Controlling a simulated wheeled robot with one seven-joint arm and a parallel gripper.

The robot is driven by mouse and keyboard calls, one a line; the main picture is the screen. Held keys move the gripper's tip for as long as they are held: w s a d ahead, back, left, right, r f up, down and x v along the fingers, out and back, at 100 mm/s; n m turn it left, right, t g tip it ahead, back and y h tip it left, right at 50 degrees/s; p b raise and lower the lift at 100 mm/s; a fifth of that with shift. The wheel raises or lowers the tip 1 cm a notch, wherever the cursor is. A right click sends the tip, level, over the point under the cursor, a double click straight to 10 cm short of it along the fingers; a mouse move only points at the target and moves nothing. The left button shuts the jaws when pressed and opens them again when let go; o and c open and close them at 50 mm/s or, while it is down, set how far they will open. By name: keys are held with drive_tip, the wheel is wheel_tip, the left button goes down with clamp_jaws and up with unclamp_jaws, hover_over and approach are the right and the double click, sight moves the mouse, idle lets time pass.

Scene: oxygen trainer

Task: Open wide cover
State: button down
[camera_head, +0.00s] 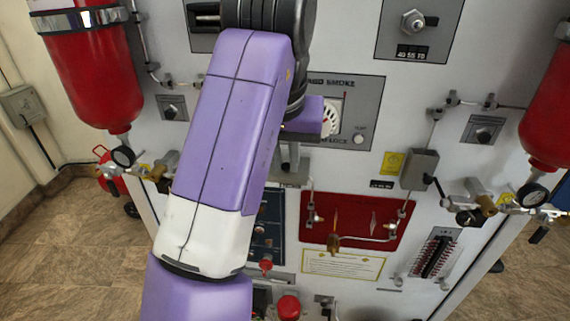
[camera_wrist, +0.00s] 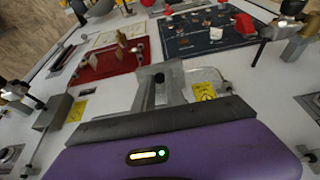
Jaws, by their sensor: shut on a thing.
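My gripper (camera_wrist: 160,80) is low in the middle of the wrist view, with its grey fingers close together at the panel. In the head view my gripper (camera_head: 290,158) shows just right of my purple arm link, pointing down. A grey, partly see-through piece, which looks like the wide cover (camera_wrist: 206,82), lies at the fingertips in the wrist view. Its grey edge (camera_head: 290,180) shows under the fingers in the head view. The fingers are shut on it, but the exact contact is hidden. I cannot tell how far the cover is tilted.
A red panel (camera_head: 352,217) with small pipes and a blue panel (camera_wrist: 200,33) with knobs are close by. Red cylinders (camera_head: 92,75) (camera_head: 550,110) with gauges and valves stand at both sides. A grey smoke panel (camera_head: 352,112) is above. My arm hides part of the panel.

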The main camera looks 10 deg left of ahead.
drive_tip(key=shift+w+r+g, duration=0.25)
drive_tip(key=shift+r+g, duration=0.05)
drive_tip(key=shift+g, duration=0.3)
drive_tip(key=c, duration=1.4)
unclamp_jaws()
drive_tip(key=shift+w, duration=0.1)
